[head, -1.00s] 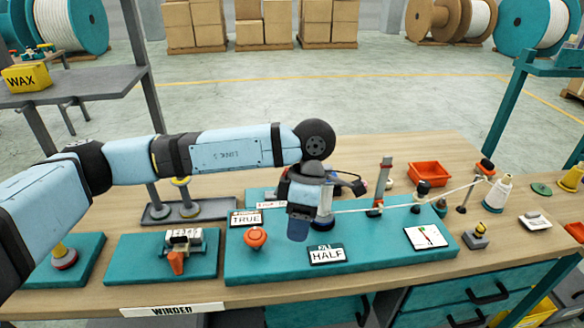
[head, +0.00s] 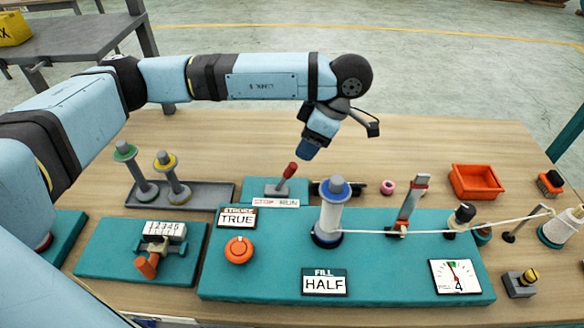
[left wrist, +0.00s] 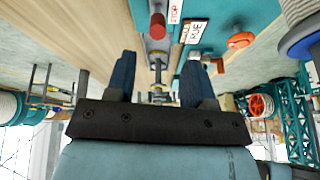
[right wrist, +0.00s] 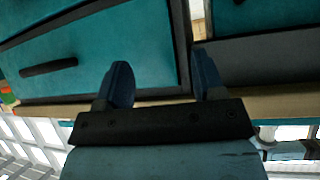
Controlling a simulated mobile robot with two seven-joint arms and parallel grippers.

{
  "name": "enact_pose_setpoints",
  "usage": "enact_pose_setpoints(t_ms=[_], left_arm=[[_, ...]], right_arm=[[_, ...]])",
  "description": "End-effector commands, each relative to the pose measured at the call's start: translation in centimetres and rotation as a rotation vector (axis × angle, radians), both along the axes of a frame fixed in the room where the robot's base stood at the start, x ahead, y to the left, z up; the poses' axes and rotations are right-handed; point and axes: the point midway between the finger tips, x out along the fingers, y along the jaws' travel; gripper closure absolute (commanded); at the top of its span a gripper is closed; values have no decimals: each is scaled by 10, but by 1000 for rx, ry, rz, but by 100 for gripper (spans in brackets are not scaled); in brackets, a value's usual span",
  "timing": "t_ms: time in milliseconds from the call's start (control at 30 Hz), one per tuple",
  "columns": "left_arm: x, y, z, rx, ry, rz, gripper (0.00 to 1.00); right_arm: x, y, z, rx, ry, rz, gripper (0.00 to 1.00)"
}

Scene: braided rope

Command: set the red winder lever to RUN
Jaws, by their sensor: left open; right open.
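The red winder lever (head: 288,172) stands on a small teal base behind the main panel. Its red grip leans a little to the right in the head view. Its STOP/RUN label (head: 276,202) has STOP on the left and RUN on the right. My left gripper (head: 308,153) is just above and right of the grip, pointing down, apart from it. In the left wrist view the red grip (left wrist: 158,25) shows beyond my open, empty fingers (left wrist: 157,78). My right gripper (right wrist: 163,82) is open and empty, facing teal drawer fronts; it is outside the head view.
A white spool with a blue top (head: 332,210) stands right of the lever, with rope running right. A tray with two posts (head: 180,194) is to its left. The TRUE sign (head: 237,218) and orange knob (head: 238,250) are in front. Bare table lies behind.

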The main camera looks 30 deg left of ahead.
Motion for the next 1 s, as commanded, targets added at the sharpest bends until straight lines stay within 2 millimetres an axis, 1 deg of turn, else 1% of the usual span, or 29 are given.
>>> enact_pose_setpoints(t_ms=[33, 200, 333, 500, 700, 933, 967, 1000], left_arm=[[-3, 4, -12, 0, 6, 2, 52], [-9, 16, -43, -1, 5, 2, 52], [-13, 24, -64, -1, 3, 2, 52], [-16, 31, -82, 0, 2, 3, 52], [-17, 34, -90, 0, 1, 1, 52], [-17, 34, -90, 0, 0, 1, 52], [-17, 34, -90, 0, 0, 1, 58], [-17, 34, -90, 0, 0, 1, 68]], right_arm=[[1, 0, 0, 0, -1, 0, 37], [5, 0, 2, 0, -9, 0, 37], [7, 0, 4, 0, -17, -1, 37], [8, -1, 7, 0, -21, -3, 37], [7, -2, 6, 1, -19, -3, 37], [7, -2, 4, 0, -16, -3, 37], [7, -2, 4, 0, -16, -3, 37], [6, -2, 3, 0, -15, -3, 37]])
